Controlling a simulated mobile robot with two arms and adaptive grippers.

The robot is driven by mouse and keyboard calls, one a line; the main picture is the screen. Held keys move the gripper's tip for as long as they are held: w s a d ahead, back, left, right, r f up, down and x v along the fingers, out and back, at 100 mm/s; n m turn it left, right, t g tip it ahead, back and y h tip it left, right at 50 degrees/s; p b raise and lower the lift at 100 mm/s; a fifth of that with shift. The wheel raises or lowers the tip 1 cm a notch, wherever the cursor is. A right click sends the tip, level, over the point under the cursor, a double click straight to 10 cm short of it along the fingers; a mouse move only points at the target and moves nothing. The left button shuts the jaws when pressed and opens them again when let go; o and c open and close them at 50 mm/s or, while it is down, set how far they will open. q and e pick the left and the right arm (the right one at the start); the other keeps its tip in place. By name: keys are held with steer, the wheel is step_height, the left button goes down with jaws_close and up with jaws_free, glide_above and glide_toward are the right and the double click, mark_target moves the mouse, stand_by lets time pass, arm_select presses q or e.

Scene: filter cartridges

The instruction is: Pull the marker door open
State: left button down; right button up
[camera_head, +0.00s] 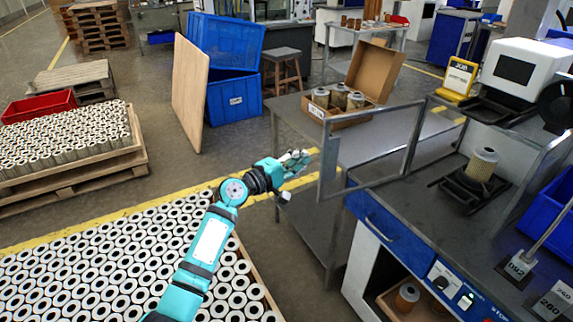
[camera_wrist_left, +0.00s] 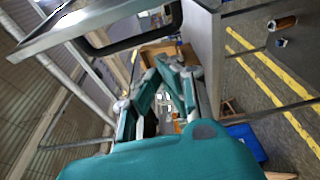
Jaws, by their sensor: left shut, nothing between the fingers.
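The marker door (camera_head: 413,137) is a grey metal frame with a clear pane. In the head view it stands out to the left of the marking station, swung away from the station's front. The marker is a white box (camera_head: 519,69) above a filter cartridge (camera_head: 482,164) upright in a dark holder. My left gripper (camera_head: 300,160) is shut and empty, just left of the door's free edge, with a small gap seeming to show. In the wrist view its fingers (camera_wrist_left: 168,88) are close together, and a metal frame (camera_wrist_left: 75,32) shows at upper left. My right gripper is out of view.
A grey table (camera_head: 300,105) behind the door carries an open cardboard box (camera_head: 376,72) with several cartridges. A blue drawer (camera_head: 371,221) is below the station. Blue crates (camera_head: 232,97) and a stool (camera_head: 283,62) stand behind. Pallets of cartridges are at left.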

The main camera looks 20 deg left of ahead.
arm_select(q)
steer(key=d, duration=0.1)
steer(key=s+d+p, duration=0.1)
steer(key=d+p, duration=0.1)
steer(key=shift+s+d, duration=0.25)
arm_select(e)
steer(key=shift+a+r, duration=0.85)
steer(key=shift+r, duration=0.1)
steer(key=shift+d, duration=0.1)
